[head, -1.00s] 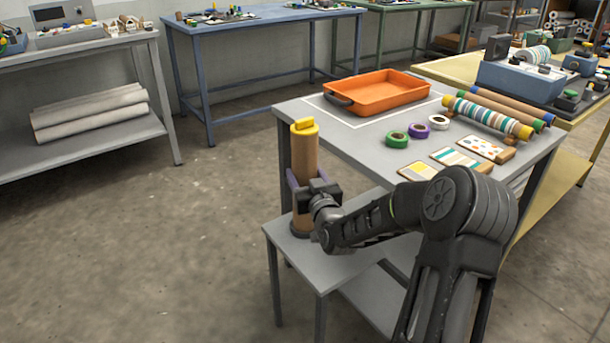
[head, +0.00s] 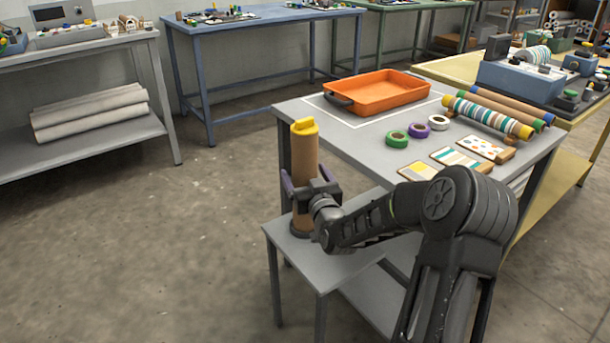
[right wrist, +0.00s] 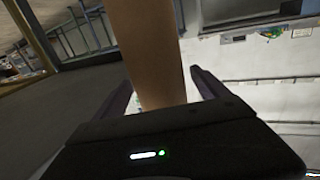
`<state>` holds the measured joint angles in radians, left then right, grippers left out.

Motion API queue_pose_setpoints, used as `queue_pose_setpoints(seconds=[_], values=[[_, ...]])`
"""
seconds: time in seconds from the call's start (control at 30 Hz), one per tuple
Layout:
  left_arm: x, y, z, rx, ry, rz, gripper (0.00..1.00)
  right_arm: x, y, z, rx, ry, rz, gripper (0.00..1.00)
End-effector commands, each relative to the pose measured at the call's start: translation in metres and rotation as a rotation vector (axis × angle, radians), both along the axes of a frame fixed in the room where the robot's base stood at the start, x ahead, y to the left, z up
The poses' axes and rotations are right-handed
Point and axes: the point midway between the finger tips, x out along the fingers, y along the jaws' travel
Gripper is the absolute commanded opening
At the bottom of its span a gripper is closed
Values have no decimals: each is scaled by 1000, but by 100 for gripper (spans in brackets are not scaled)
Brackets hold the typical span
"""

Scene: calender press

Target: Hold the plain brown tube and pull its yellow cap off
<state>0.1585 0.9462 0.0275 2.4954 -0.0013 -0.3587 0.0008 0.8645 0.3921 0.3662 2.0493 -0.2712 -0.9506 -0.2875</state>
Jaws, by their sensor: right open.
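The plain brown tube (head: 304,161) stands upright on a low grey stand in the head view. Its yellow cap (head: 304,127) is on the top end. My right gripper (head: 300,190) is around the tube's middle from the right, with its jaws open and one finger on each side. In the right wrist view the tube (right wrist: 152,55) rises between the two fingers, with a gap on the right finger's side; whether the left finger touches it I cannot tell. The cap is out of the wrist view. My left gripper is not in view.
The low stand (head: 330,265) adjoins a grey table (head: 350,143). The table holds an orange tray (head: 400,95), tape rolls (head: 397,140), a striped roll with yellow ends (head: 487,117) and sample cards (head: 455,158). Open floor (head: 130,260) lies to the left.

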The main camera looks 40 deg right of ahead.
Motion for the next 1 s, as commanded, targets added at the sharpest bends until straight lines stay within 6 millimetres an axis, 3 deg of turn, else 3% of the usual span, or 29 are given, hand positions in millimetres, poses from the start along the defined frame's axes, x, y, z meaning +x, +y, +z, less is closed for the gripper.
queue_pose_setpoints(seconds=[0.27,0.7,1.0], values=[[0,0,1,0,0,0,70,-8,3,0,0,2,0,84],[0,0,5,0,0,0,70,-69,24,0,-2,2,0,84],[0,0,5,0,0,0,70,-74,26,0,0,-1,0,84]])
